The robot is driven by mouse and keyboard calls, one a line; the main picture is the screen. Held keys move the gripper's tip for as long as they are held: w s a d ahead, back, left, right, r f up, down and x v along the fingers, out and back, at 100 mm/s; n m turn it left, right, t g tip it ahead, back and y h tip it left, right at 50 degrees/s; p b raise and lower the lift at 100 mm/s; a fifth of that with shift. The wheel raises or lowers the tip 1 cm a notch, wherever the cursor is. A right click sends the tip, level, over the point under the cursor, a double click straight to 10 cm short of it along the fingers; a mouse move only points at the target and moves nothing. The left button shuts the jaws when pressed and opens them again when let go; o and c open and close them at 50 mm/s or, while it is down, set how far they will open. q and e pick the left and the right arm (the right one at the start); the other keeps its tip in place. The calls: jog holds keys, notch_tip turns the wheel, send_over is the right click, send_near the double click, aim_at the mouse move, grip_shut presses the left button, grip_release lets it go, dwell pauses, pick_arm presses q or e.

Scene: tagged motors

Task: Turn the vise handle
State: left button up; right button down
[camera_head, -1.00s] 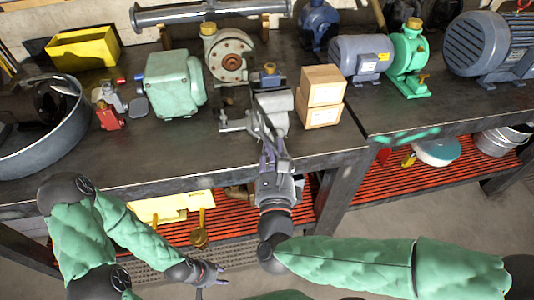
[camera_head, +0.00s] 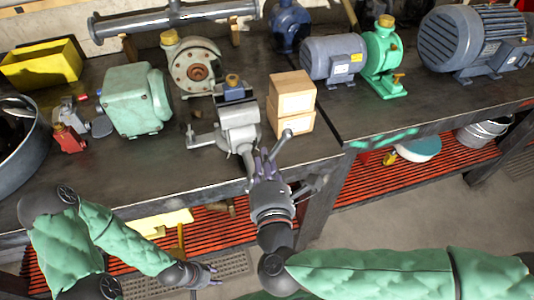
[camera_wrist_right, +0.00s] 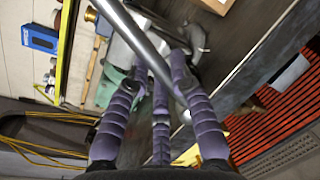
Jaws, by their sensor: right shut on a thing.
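The grey vise (camera_head: 240,128) is mounted at the front edge of the workbench in the head view. Its bar handle (camera_head: 282,142) slants up and to the right, with a round knob at its upper end. My right gripper (camera_head: 264,165) is at the front of the vise, its purple fingers closed around the handle. In the right wrist view the shiny handle bar (camera_wrist_right: 142,42) runs diagonally between the fingers of the right gripper (camera_wrist_right: 160,80). My left gripper (camera_head: 213,274) hangs low in front of the bench, away from the vise; its jaw state is too small to tell.
Two stacked cardboard boxes (camera_head: 292,95) stand close right of the vise. A green gearbox (camera_head: 135,100) and a round pump (camera_head: 195,65) stand to its left and behind. A blue-grey motor (camera_head: 333,58) is further right. The bench (camera_head: 110,170) is clear at front left.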

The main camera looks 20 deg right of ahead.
jog(key=shift+s+d+f+m, duration=0.1)
jog(key=shift+d+f+m, duration=0.2)
jog(key=shift+f+m, duration=0.2)
jog(key=shift+d+f+m+g+y, duration=0.25)
jog(key=shift+d+f+m+y, duration=0.25)
jog(key=shift+m, duration=0.8)
jog(key=shift+d+f+m+g+y, duration=0.3)
jog(key=shift+d+f+m, duration=0.35)
jog(key=shift+m, duration=0.65)
jog(key=shift+f, duration=0.1)
